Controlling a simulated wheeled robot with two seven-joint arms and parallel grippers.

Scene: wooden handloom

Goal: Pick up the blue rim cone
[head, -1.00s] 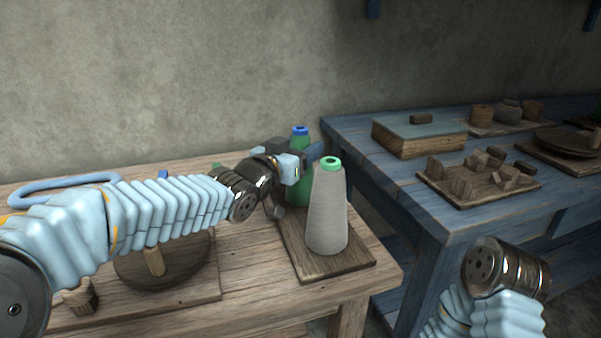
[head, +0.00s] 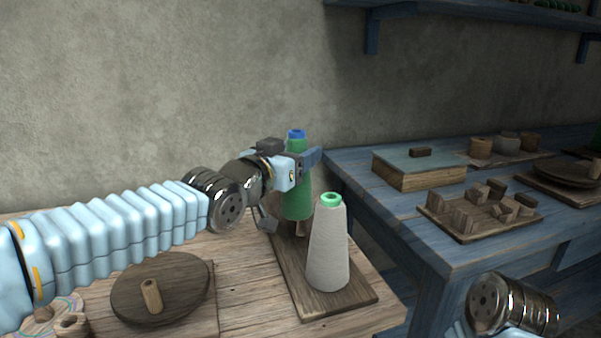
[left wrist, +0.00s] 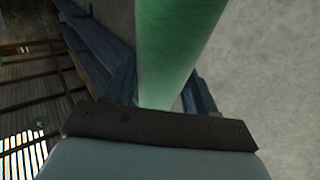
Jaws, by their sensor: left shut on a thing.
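The blue rim cone is a green yarn cone with a blue top (head: 297,196). My left gripper (head: 306,160) is shut on its upper part and holds it upright, raised above the wooden board, with a peg showing just below it. In the left wrist view the green cone (left wrist: 175,45) stands between the two fingers. A grey cone with a green rim (head: 328,250) stands on the front of the same board (head: 345,299), apart from the held cone. My right arm shows at the lower right, but its gripper is out of view.
A blue table (head: 450,234) at the right bears a book-like box (head: 418,172), a tray of wooden blocks (head: 462,227) and several small pots. A round wooden disc with a peg (head: 165,280) lies at the left of the wooden table. The wall is close behind.

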